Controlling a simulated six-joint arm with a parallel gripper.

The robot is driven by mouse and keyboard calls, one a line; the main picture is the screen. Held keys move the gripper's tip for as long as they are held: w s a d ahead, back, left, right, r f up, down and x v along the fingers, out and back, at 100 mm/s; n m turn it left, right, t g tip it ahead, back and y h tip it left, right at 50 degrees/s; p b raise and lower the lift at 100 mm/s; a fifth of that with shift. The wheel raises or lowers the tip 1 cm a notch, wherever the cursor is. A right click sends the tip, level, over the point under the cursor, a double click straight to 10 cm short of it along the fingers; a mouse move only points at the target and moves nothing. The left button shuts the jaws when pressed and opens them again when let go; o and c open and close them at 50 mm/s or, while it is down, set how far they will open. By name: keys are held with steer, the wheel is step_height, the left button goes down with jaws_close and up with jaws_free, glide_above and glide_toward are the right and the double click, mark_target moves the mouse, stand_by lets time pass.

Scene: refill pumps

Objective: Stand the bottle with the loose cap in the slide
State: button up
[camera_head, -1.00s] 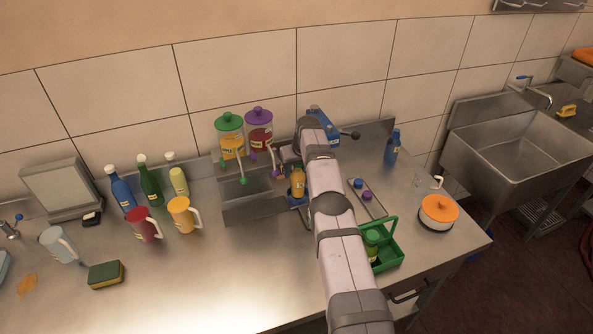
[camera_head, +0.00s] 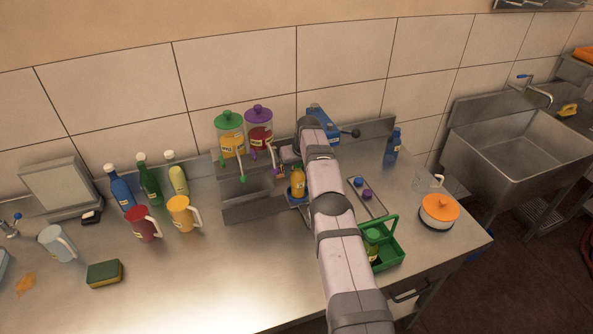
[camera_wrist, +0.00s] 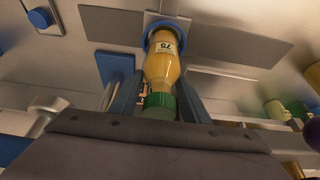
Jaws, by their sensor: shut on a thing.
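A bottle of yellow-orange liquid with a green cap and a "75" label (camera_wrist: 166,62) is between the fingers of my gripper (camera_wrist: 157,92), which is shut on it near its neck. In the head view the bottle (camera_head: 298,183) appears upright just left of my arm. Its base is at the blue ring of the slide (camera_wrist: 182,23), and the slide's blue part also shows in the head view (camera_head: 293,203). I cannot tell whether the base rests fully in the ring, or whether the cap is loose. My arm hides part of the slide and most of my gripper in the head view.
Green-lidded (camera_head: 230,140) and purple-lidded (camera_head: 260,133) pump jars stand behind a metal tray (camera_head: 255,212). A green caddy (camera_head: 388,258) with a bottle is right of my arm, near an orange-lidded pot (camera_head: 438,212). Several bottles and jugs stand left.

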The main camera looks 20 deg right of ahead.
steer(key=shift+f+b, duration=0.35)
steer(key=o, duration=1.4)
steer(key=shift+o, duration=0.2)
steer(key=shift+f, duration=0.1)
step_height(320, 180, up, 9)
steer(key=p, duration=0.8)
